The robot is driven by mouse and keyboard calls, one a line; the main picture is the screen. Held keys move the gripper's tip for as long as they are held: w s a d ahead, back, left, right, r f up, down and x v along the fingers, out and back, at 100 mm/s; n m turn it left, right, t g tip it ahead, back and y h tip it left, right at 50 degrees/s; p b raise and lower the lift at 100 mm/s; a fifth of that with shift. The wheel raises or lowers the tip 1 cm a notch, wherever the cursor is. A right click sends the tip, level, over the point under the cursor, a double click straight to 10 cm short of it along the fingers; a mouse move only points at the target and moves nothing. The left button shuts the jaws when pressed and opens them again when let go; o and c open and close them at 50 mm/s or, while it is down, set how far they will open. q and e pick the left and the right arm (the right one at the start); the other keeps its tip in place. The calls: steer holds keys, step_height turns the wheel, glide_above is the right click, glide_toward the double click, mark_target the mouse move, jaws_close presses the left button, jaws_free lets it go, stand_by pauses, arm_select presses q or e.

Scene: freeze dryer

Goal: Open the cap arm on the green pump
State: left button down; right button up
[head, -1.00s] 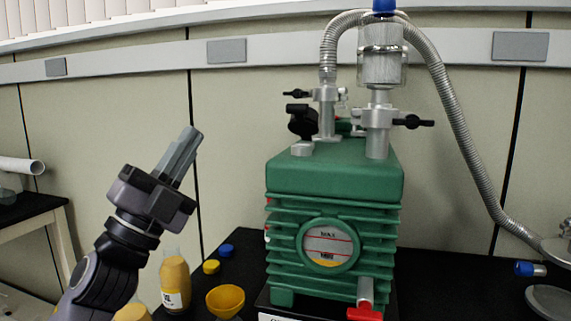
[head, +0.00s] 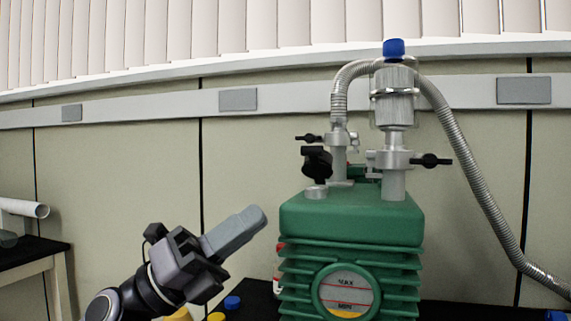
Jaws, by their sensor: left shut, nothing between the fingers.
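The green pump (head: 352,219) stands on the black bench right of centre in the head view. On its top are a metal port with a black knob (head: 317,162), a short silver cap (head: 316,191), and a clamp with a black lever (head: 431,161). I cannot tell which of these is the cap arm. My left gripper (head: 256,218) is shut and empty, to the left of the pump's top and apart from it in the picture, its fingers pointing up and right. My right gripper is not in view.
A ribbed metal hose (head: 472,177) arches from the pump down to the right. Blue (head: 232,302) and yellow (head: 216,317) caps lie left of the pump.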

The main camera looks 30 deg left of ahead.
mark_target(309, 154)
arm_select(q)
steer(key=shift+w+d+r+p, duration=0.45)
steer(key=shift+w+r+p, duration=0.25)
steer(key=shift+w+r, duration=0.3)
steer(key=shift+w+d+r+p, duration=0.45)
steer(key=shift+w+r+p, duration=0.2)
steer(key=shift+w+r, duration=0.35)
steer(key=shift+w+d+r+p, duration=0.45)
steer(key=shift+w+r+p, duration=0.3)
steer(key=shift+r, duration=0.4)
steer(key=shift+w, duration=0.1)
